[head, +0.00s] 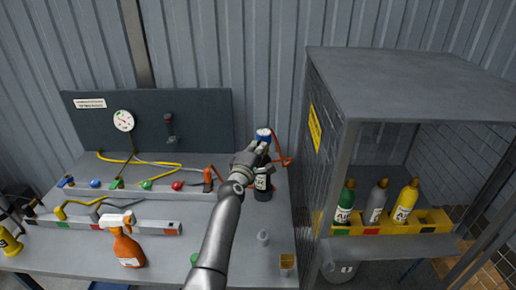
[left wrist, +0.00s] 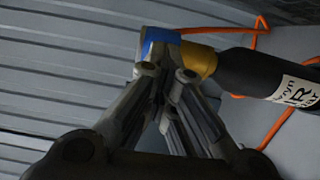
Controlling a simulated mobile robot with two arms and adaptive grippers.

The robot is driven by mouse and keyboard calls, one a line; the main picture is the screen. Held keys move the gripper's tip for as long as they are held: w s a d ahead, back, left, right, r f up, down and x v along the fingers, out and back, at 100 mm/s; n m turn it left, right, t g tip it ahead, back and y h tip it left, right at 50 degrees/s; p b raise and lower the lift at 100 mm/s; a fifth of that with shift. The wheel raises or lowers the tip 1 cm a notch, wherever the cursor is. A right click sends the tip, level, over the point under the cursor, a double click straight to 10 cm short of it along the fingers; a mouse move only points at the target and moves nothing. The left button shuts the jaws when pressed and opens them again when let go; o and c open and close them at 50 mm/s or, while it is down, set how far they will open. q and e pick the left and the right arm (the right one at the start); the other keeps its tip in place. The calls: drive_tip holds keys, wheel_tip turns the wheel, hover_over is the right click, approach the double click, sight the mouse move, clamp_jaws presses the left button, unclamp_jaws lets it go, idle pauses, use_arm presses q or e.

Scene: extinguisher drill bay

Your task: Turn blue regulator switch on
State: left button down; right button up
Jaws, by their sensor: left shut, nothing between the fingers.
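A blue regulator switch (head: 263,134) sits on top of a dark bottle (head: 263,186) with a white label. In the left wrist view the blue part (left wrist: 160,40) joins a brass-coloured collar (left wrist: 198,58) on the dark bottle (left wrist: 250,70). My left gripper (head: 258,152) is shut and empty, with its fingertips (left wrist: 168,72) right at the blue part and collar. I cannot tell whether they touch it. The gripper and arm hide part of the bottle in the head view. My right gripper is not in view.
An orange hose (head: 283,162) runs beside the bottle. A grey cabinet (head: 400,85) stands close on the right, with a yellow rack (head: 383,229) of bottles. A valve rail (head: 160,190), an orange spray bottle (head: 127,248) and a small grey item (head: 263,238) are on the bench.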

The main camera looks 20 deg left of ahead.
use_arm(q)
drive_tip(key=c, duration=2.2)
unclamp_jaws()
drive_tip(key=shift+r, duration=0.2)
drive_tip(key=o, duration=1.1)
drive_tip(key=shift+o, duration=0.3)
drive_tip(key=shift+f, duration=0.1)
